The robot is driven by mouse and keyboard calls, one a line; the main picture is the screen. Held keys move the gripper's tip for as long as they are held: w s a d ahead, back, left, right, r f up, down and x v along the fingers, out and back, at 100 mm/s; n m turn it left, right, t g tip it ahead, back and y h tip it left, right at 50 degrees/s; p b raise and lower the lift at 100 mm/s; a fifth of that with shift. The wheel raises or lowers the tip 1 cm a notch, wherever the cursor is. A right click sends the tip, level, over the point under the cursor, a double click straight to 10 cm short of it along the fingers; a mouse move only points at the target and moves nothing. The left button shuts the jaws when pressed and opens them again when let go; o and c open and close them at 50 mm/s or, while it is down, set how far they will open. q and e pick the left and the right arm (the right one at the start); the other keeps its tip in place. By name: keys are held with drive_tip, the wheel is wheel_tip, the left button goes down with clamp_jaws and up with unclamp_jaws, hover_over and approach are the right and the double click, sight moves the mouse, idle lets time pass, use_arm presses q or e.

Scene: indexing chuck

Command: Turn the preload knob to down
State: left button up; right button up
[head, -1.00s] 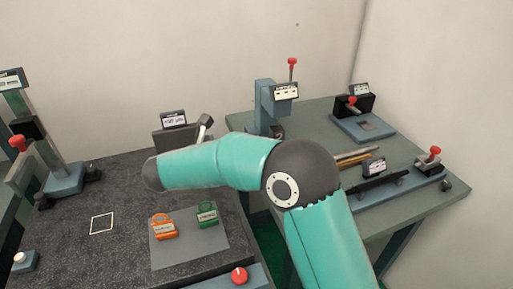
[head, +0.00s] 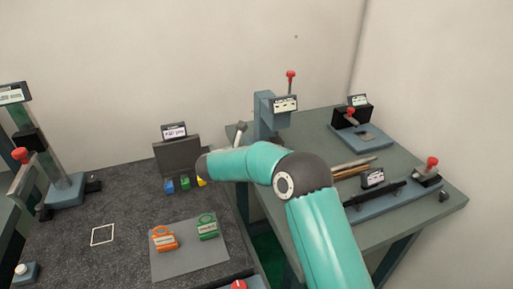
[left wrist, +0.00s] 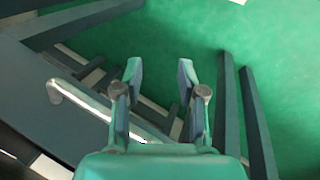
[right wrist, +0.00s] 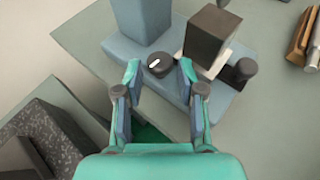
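In the right wrist view a round black knob (right wrist: 159,64) with a short white pointer line sits on a blue-grey fixture base (right wrist: 128,50). No label on the knob is readable. My right gripper (right wrist: 160,80) is open, its fingertips just short of the knob and to either side of it in the picture; contact cannot be seen. In the head view the knob is hidden behind my right arm, near the blue-grey column fixture (head: 265,118) with a red-topped lever. My left gripper (left wrist: 158,75) is open and empty above the green floor, showing only in its own wrist view.
A dark block (right wrist: 207,38) and a black round cap (right wrist: 245,68) stand right of the knob. Brass rods (head: 352,168) lie on the green-grey table (head: 310,130). The dark table holds orange (head: 164,239) and green (head: 208,227) padlock-shaped pieces and a red knob (head: 239,285).

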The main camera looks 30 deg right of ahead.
drive_tip(key=shift+w+d+f, duration=0.25)
drive_tip(key=shift+d+f, duration=0.05)
drive_tip(key=shift+d, duration=0.25)
clamp_jaws()
drive_tip(key=shift+w+r+m+g+h+p, duration=0.25)
drive_tip(key=shift+m+g+h+p, duration=0.15)
drive_tip(key=shift+m+g+p, duration=0.4)
drive_tip(key=m+g+p, duration=0.2)
drive_tip(key=p, duration=0.1)
drive_tip(key=shift+w+g+h, duration=0.2)
drive_tip(key=shift+g+h, duration=0.2)
drive_tip(key=shift+f+m+g, duration=0.1)
drive_tip(key=shift+m+g, duration=0.2)
drive_tip(key=shift+m, duration=0.2)
unclamp_jaws()
drive_tip(key=shift+a, duration=0.1)
